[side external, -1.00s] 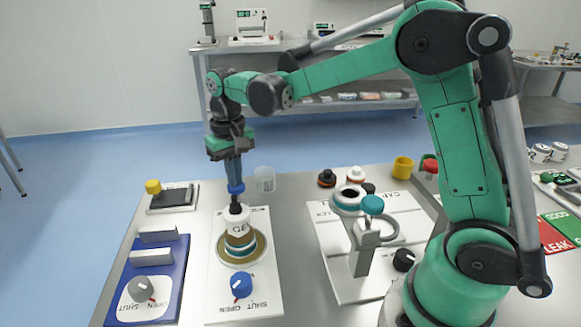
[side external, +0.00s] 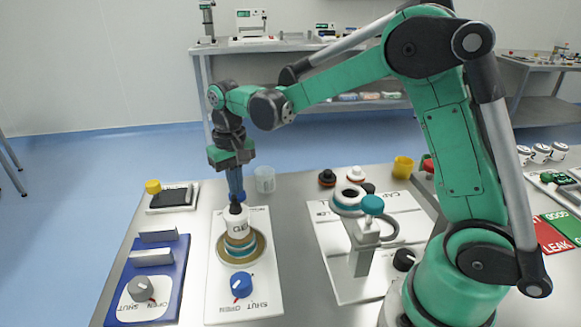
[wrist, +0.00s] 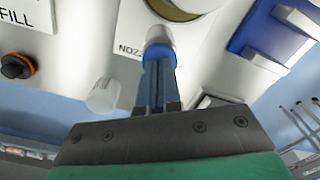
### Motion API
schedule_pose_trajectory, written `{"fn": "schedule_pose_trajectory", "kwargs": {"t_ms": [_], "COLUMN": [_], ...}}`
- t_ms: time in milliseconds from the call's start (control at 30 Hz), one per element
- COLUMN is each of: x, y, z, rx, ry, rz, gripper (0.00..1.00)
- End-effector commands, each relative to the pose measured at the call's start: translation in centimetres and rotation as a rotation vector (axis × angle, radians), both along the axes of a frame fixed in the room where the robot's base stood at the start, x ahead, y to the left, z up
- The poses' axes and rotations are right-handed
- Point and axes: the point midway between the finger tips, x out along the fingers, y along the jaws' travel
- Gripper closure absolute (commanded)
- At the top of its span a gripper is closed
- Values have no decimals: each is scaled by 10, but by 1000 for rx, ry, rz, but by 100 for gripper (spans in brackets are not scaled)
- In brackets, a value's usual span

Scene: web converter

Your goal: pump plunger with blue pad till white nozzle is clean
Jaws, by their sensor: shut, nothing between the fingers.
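My gripper (side external: 237,190) points down over the white lettered dispenser (side external: 239,226) with its dark top. In the wrist view the blue fingers (wrist: 159,85) are together, with nothing between them. A brighter blue piece (wrist: 159,53), likely the blue pad, sits at their tips. A white rounded part (wrist: 160,34) shows beyond it, beside partly hidden lettering reading "NOZZ". I cannot tell whether that part is the nozzle, or whether the fingertips press the plunger or hover just above it. The nozzle's cleanness cannot be made out.
A clear cup (side external: 265,179) stands behind the dispenser. A blue base (side external: 165,300) with grey blocks and a knob lies left. A blue knob (side external: 242,285) sits in front. A grey stand (side external: 364,258) with a teal cap is right. Bare metal table lies between the boards.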

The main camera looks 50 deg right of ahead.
Motion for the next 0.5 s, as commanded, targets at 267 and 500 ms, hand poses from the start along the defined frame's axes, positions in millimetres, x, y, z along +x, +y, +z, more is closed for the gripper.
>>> {"fn": "schedule_pose_trajectory", "kwargs": {"t_ms": [267, 500], "x": [0, 0], "y": [0, 0], "z": [16, 32], "rx": [0, 0], "ry": [-1, 0], "rz": [0, 0], "gripper": [100, 100]}}
